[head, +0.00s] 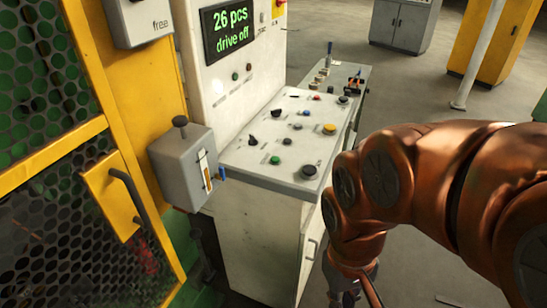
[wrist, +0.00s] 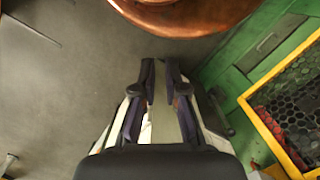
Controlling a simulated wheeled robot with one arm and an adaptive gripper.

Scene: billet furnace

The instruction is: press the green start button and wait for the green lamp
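The green start button (head: 275,160) sits near the front left of the sloped control console (head: 258,178), among several other knobs and buttons. The display (head: 229,29) reads "26 pcs drive off". My gripper (head: 350,290) hangs low to the right of the console, below its top and away from the button, partly cut off by the frame. In the wrist view my gripper (wrist: 160,68) is empty, its fingers apart by a narrow gap.
A grey box with a lever (head: 187,165) stands at the console's left. A yellow-framed mesh guard (head: 60,165) with a handle fills the left side. A grey cabinet (head: 403,22) and a yellow cabinet (head: 492,45) stand behind. Open floor lies to the right of the console.

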